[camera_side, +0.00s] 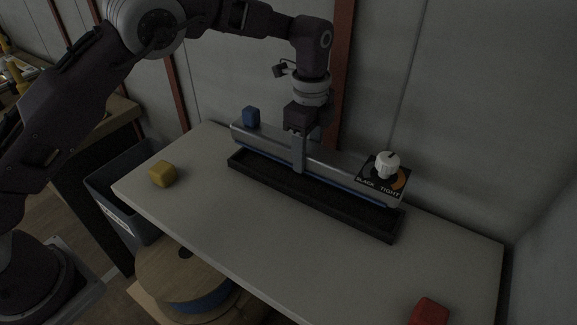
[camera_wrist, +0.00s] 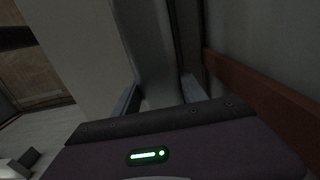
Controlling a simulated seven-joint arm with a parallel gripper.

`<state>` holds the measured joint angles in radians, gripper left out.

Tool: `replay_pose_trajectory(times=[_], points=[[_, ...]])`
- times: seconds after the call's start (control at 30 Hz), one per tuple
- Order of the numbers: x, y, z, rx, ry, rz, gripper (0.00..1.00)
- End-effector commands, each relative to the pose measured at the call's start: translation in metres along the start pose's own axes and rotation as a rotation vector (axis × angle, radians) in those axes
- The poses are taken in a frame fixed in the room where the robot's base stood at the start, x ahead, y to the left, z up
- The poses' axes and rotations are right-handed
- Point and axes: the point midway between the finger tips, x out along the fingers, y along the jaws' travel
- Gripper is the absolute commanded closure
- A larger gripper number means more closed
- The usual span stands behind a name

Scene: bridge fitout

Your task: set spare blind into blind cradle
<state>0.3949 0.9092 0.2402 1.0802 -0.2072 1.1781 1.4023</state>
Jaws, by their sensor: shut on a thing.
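The spare blind, a long grey bar with a bluish lower edge (camera_side: 340,174), lies level along the back of the black trough that looks like the blind cradle (camera_side: 315,203). My gripper (camera_side: 299,164) points down and is shut across the blind near its middle, one finger showing on the near face. The blind appears just above or behind the cradle's far wall; I cannot tell whether they touch. The cradle's near part shows empty. In the wrist view a grey surface, probably the blind (camera_wrist: 160,88), runs between my gripper's fingers (camera_wrist: 160,94). The cradle cannot be made out there.
A white knob (camera_side: 388,164) on a SLACK/TIGHT plate stands by the blind's right end. A blue block (camera_side: 251,117) is near its left end. A yellow block (camera_side: 162,174) and red block (camera_side: 429,312) lie on the table (camera_side: 225,215). The wall is close behind.

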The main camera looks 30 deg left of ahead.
Motion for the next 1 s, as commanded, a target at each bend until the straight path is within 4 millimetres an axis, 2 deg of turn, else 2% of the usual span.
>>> replay_pose_trajectory(times=[0.1, 0.4, 0.8, 1.0], points=[[0.000, -0.006, -0.002, 0.005, -0.001, -0.006, 1.00], [0.000, -0.006, -0.001, 0.006, -0.001, -0.007, 1.00], [0.040, -0.006, -0.001, 0.006, -0.002, -0.005, 1.00], [0.047, -0.006, -0.001, 0.006, -0.001, -0.007, 1.00]])
